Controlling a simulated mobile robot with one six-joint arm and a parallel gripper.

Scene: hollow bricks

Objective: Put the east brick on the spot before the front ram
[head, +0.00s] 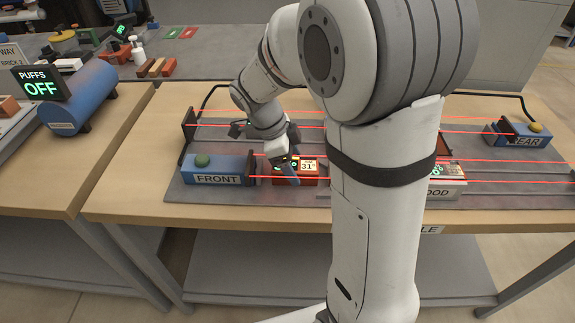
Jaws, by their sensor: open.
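A red-brown brick (309,177) with a display reading 31 sits on the grey plate just right of the front ram (218,181), a blue block labelled FRONT with a green button. I cannot tell from its markings whether it is the east brick. My gripper (289,178) is down at this brick's left part, with its jaws open; they partly hide the brick, and I cannot tell whether they touch it. The spot before the front ram is covered by the brick and gripper, so its marking cannot be made out.
My arm hides the middle of the grey plate (500,188). Red beam lines cross above it. The rear ram (520,136) stands at right; a pale block (447,184) labelled partly "OOD" shows beside my arm.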

